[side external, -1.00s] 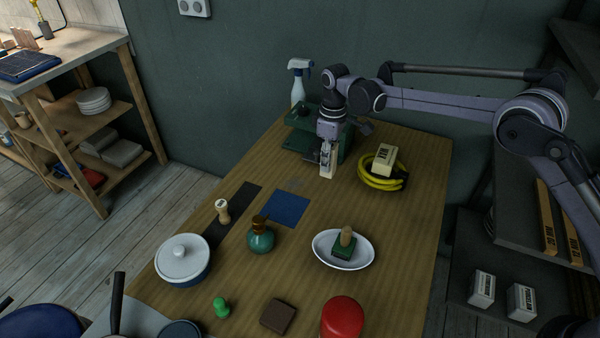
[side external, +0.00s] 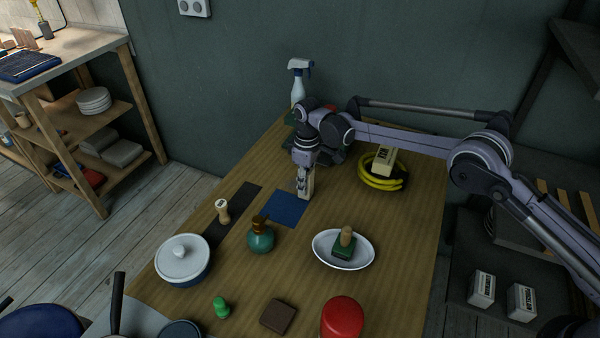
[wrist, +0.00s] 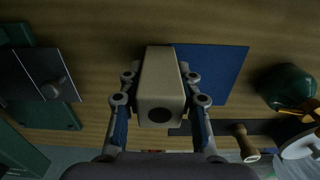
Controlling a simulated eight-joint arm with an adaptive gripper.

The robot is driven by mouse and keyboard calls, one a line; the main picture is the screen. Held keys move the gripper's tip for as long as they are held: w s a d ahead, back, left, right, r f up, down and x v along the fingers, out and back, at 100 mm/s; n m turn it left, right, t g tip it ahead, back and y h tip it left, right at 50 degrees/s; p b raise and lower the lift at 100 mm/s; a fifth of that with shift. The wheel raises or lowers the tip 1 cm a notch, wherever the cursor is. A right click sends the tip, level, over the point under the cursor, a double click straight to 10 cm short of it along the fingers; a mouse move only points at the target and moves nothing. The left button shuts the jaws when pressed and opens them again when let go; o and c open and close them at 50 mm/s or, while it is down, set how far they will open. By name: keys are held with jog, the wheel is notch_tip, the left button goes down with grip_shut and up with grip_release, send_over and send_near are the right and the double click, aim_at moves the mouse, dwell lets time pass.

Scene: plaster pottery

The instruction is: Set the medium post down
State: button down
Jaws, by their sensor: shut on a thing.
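The medium post looks like a pale cream, square-sided block (wrist: 160,85) with a dark round spot on its near end in the wrist view. My gripper (side external: 305,182) is shut on it, with a finger on each side. In the side view the post (side external: 307,190) hangs upright below the fingers, by the right back corner of a blue square mat (side external: 285,209). In the wrist view the mat (wrist: 222,70) lies just right of the post. I cannot tell whether the post's lower end touches the table.
A dark strip (side external: 238,205) with a small wooden stamp (side external: 222,210) lies left of the mat. A white dish (side external: 322,254) holds a green block. A yellow coil (side external: 371,181) lies right, and a spray bottle (side external: 298,85) stands behind.

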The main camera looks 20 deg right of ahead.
jog(key=c, duration=0.9)
grip_release()
jog(key=shift+f, duration=0.15)
jog(key=shift+c, duration=0.2)
